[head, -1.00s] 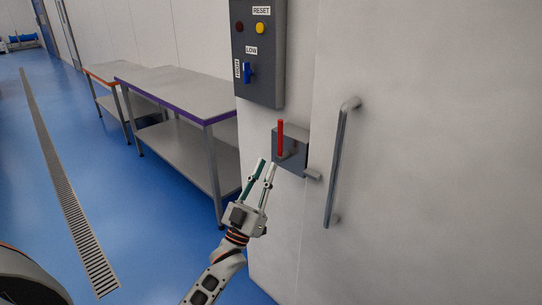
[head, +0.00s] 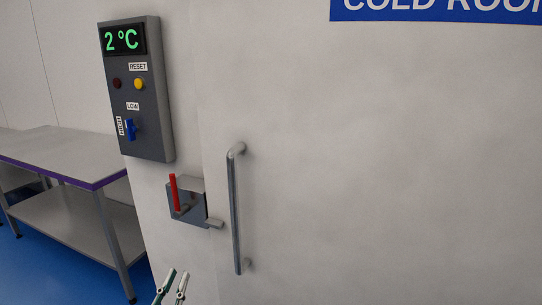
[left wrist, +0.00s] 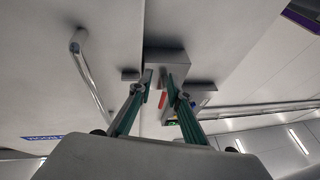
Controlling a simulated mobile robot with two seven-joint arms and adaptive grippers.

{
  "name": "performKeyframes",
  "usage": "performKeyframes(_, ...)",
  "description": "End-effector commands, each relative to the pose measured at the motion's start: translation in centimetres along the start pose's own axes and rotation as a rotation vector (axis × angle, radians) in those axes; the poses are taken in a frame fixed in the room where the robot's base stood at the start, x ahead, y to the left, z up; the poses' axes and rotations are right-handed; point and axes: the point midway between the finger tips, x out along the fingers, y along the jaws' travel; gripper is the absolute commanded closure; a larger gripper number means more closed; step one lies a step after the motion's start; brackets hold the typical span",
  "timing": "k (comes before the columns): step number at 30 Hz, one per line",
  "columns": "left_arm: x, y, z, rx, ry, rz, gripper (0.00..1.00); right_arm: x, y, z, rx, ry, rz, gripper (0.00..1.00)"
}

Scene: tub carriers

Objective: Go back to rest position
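My left gripper (head: 176,277) shows only its fingertips at the bottom edge of the head view, below the latch box (head: 187,213) with its upright red lever (head: 173,193). In the left wrist view the two green-sided fingers (left wrist: 159,79) are apart with nothing held between them. The grey latch box (left wrist: 168,62) lies beyond the tips, and the red lever (left wrist: 163,99) shows in the gap between the fingers. My right gripper is in neither view.
A long vertical door handle (head: 234,210) stands right of the latch on the pale cold room door. A grey control panel (head: 138,90) reading 2 °C hangs above. A steel table (head: 60,155) with a lower shelf stands at left.

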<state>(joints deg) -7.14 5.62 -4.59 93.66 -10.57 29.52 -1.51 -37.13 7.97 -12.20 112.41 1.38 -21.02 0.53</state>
Motion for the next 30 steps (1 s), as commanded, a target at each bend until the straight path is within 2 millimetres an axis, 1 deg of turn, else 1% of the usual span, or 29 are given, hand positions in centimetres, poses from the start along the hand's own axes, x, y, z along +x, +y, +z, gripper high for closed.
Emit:
performKeyframes(1, -2.8, 1.1, 2.3, 0.009, -0.103, 0.011, 0.82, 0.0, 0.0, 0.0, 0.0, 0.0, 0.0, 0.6)
performKeyframes(2, -4.3, 1.8, 3.7, 0.017, -0.165, 0.018, 0.82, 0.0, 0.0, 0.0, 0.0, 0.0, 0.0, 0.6)
performKeyframes(3, -6.4, 2.6, 5.3, 0.025, -0.244, 0.028, 0.82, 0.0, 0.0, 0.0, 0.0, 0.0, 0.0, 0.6)
performKeyframes(5, -9.7, 3.8, 7.4, 0.039, -0.361, 0.045, 0.82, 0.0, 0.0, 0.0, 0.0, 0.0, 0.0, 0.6)
performKeyframes(6, -12.0, 4.6, 8.7, 0.047, -0.438, 0.058, 0.82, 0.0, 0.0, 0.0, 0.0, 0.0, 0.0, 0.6)
performKeyframes(8, -15.4, 5.8, 10.3, 0.057, -0.546, 0.079, 0.82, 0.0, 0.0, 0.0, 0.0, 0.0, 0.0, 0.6)
performKeyframes(9, -17.7, 6.5, 11.2, 0.065, -0.615, 0.093, 0.82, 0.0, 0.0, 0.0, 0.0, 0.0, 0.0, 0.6)
performKeyframes(11, -20.9, 7.5, 12.1, 0.072, -0.706, 0.115, 0.82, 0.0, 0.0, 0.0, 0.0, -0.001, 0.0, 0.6)
performKeyframes(12, -22.8, 8.1, 12.6, 0.078, -0.76, 0.128, 0.82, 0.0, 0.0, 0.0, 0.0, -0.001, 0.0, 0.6)
performKeyframes(15, -26.5, 9.2, 13.3, 0.087, -0.862, 0.156, 0.82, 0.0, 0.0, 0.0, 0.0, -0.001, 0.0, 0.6)
performKeyframes(18, -28.7, 9.8, 13.5, 0.092, -0.922, 0.174, 0.82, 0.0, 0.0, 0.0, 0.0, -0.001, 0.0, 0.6)
performKeyframes(20, -29.3, 10.0, 13.6, 0.094, -0.94, 0.179, 0.82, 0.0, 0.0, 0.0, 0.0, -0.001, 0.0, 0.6)
performKeyframes(23, -29.6, 10.0, 13.7, 0.096, -0.949, 0.182, 0.82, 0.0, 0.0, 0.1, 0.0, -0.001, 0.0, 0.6)
performKeyframes(30, -29.6, 10.0, 13.7, 0.097, -0.948, 0.181, 0.82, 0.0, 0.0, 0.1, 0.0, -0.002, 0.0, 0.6)
